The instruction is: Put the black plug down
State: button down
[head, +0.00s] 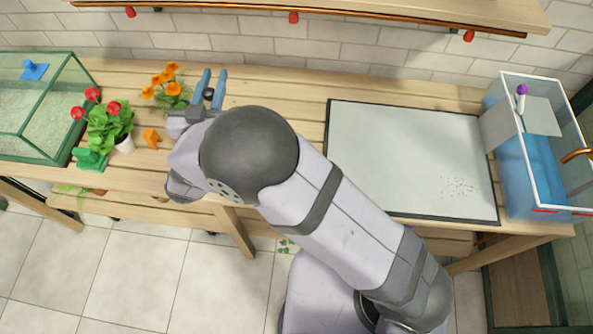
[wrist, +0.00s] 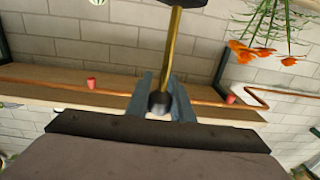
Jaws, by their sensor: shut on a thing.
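My gripper (head: 213,76) is over the back left part of the wooden table, its blue-grey fingers pointing toward the back wall. The fingers also show in the wrist view (wrist: 160,88), closed around the dark round knob of the black plug (wrist: 158,104). From the knob a brass-coloured rod runs up the wrist picture to a black piece, cut off by the top edge. In the head view only the plug's dark knob (head: 208,94) shows between the fingers. I cannot tell how far the plug is above the table.
Orange flowers (head: 172,88), an orange piece (head: 151,138) and a red-flowered plant (head: 107,128) are left of my gripper. A green-framed glass tank (head: 40,140) is far left. A grey board (head: 410,150) lies right, beside a blue-walled tank (head: 516,170). Bare planks lie behind my gripper.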

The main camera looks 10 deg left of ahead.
jog(key=s+d+f+m+h, duration=0.1)
jog(key=s+d+h, duration=0.15)
jog(key=d, duration=0.75)
jog(key=s+d+f+m+h, duration=0.15)
jog(key=s+d, duration=0.25)
jog(key=d, duration=0.7)
notch_tip(320, 180, down, 10)
jog(key=p, duration=0.1)
jog(key=shift+a+r, duration=0.2)
jog(key=shift+a, duration=0.1)
jog(key=shift+f, duration=0.2)
jog(key=c, duration=1.6)
grip_release()
jog(key=shift+o, duration=0.2)
jog(key=shift+r, duration=0.1)
